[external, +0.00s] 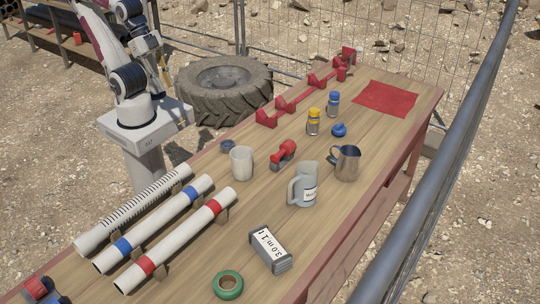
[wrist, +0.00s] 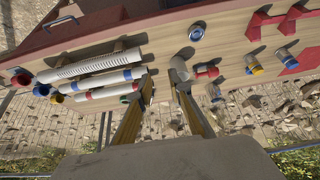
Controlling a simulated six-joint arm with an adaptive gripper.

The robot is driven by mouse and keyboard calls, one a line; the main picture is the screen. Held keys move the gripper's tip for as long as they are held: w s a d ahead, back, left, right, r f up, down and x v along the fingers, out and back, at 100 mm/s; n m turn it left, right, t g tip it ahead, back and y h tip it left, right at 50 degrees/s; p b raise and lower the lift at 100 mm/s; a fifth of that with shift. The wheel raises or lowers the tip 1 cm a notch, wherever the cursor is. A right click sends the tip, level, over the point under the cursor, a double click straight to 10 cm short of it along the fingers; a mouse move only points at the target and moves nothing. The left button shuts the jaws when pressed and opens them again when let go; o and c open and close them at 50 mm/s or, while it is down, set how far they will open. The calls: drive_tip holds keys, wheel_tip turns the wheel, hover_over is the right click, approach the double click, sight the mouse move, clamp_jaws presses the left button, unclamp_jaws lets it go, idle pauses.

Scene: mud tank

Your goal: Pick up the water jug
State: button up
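The water jug (external: 303,187) is a pale grey jug with a white label. It stands upright on the wooden table in the external view, its handle towards the left. A shiny metal pitcher (external: 346,163) stands just right of it. My gripper (wrist: 163,84) shows in the wrist view with its two fingers apart and nothing seen between them. I cannot make out the jug clearly in the wrist view; the right finger may hide it. My arm is at the back left in the external view, well away from the jug.
A white cup (external: 241,163) and a red tool (external: 284,155) stand behind the jug. Small bottles (external: 313,122), white pipes (external: 180,235), a labelled grey box (external: 270,250) and green tape (external: 228,285) lie around. A metal railing (external: 440,170) runs along the right.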

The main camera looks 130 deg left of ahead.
idle(0.3)
drive_tip(key=w+a+f+m+t+y, duration=0.1)
drive_tip(key=w+a, duration=0.2)
drive_tip(key=w, duration=0.6)
drive_tip(key=w+a+f+t, duration=0.1)
drive_tip(key=w+a+t, duration=0.15)
drive_tip(key=w, duration=0.75)
drive_tip(key=w+a+m+t+y, duration=0.1)
drive_tip(key=w+a, duration=0.2)
drive_tip(key=w, duration=0.6)
drive_tip(key=m+t+h, duration=0.3)
drive_tip(key=h, duration=0.4)
approach(301, 188)
drive_tip(key=shift+g, duration=0.25)
drive_tip(key=shift+s+d+r, duration=0.15)
drive_tip(key=shift+s+d, duration=0.6)
drive_tip(key=shift+s, duration=0.05)
drive_tip(key=shift+s+d+r, duration=0.2)
drive_tip(key=shift+s+d, duration=0.55)
drive_tip(key=shift+x, duration=3.4)
drive_tip(key=shift+f, duration=0.1)
